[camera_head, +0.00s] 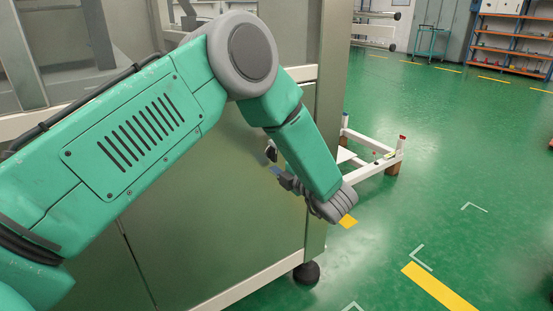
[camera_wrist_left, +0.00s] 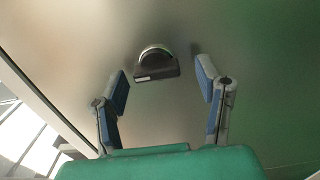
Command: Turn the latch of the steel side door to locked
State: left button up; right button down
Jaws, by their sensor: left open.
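The steel side door (camera_head: 205,200) is the flat metal panel on the machine's side, behind my left arm. In the left wrist view its surface (camera_wrist_left: 250,60) fills most of the picture. The latch (camera_wrist_left: 156,64) is a small dark piece with a shiny rounded top, standing on the door. In the head view the latch (camera_head: 271,153) is mostly hidden by my left arm. My left gripper (camera_wrist_left: 161,83) is open, its two blue-padded fingers apart, with the latch between and just beyond the tips. No contact shows. In the head view the gripper (camera_head: 279,173) is near the door. My right gripper is not in view.
A white frame on the floor (camera_head: 385,163) stands right of the machine. A machine foot (camera_head: 307,272) rests below the door's right corner. Green floor (camera_head: 460,170) lies open to the right. Orange shelves (camera_head: 510,45) and a small cart (camera_head: 431,42) stand far back.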

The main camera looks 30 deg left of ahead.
pick_arm(q)
jog(key=v, duration=1.2)
jog(key=shift+w+f, duration=0.1)
notch_tip(320, 180, down, 11)
jog(key=m+t+h, duration=0.5)
jog(key=m+h, duration=0.1)
jog(key=m, duration=0.5)
jog(key=s+f+m+g+h, duration=0.5)
jog(key=s+f+m+h, duration=0.4)
jog(key=s+f+m, duration=0.7)
jog(key=s+a+f+m+g+h, duration=0.15)
jog(key=s+m+g, duration=0.4)
jog(key=s, duration=1.25)
notch_tip(320, 180, up, 12)
jog(key=p, duration=1.2)
jog(key=shift+s+a+g, duration=0.25)
jog(key=shift+g, duration=0.2)
